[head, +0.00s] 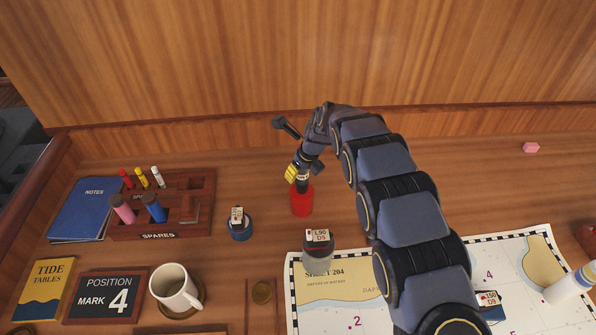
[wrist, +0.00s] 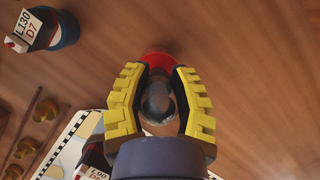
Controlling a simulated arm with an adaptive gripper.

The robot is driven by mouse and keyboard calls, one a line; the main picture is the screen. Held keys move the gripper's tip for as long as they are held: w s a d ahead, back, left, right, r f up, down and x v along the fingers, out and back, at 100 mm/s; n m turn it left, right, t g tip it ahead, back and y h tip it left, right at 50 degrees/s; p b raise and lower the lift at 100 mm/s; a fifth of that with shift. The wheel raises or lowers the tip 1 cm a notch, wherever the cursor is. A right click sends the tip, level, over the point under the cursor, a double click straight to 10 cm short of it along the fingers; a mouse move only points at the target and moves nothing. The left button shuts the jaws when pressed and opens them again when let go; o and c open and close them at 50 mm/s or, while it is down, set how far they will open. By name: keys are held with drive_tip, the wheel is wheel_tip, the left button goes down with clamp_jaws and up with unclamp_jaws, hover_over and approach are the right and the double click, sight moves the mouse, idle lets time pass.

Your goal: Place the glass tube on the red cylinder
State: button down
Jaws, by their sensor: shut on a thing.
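My gripper (head: 298,174) is over the red cylinder (head: 302,202), which stands upright on the wooden desk. In the wrist view, the yellow-padded fingers (wrist: 159,100) are shut around the glass tube (wrist: 158,101), a rounded, clear greyish piece. The red cylinder (wrist: 157,57) shows just beyond the tube, partly hidden by it and the fingers. In the head view the tube is mostly hidden by my gripper. It lines up roughly above the red cylinder; I cannot tell whether they touch.
A grey tagged cylinder (head: 318,248) stands close in front, by the chart (head: 345,312). A blue tagged piece (head: 240,226) is to the left, near the spares rack (head: 203,208). A white mug (head: 172,289) sits front left. The desk behind the red cylinder is clear.

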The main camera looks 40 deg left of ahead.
drive_tip(key=shift+f, duration=0.15)
drive_tip(key=c, duration=0.8)
unclamp_jaws()
drive_tip(key=shift+c, duration=0.2)
drive_tip(key=v, duration=1.2)
drive_tip(key=shift+r, duration=0.2)
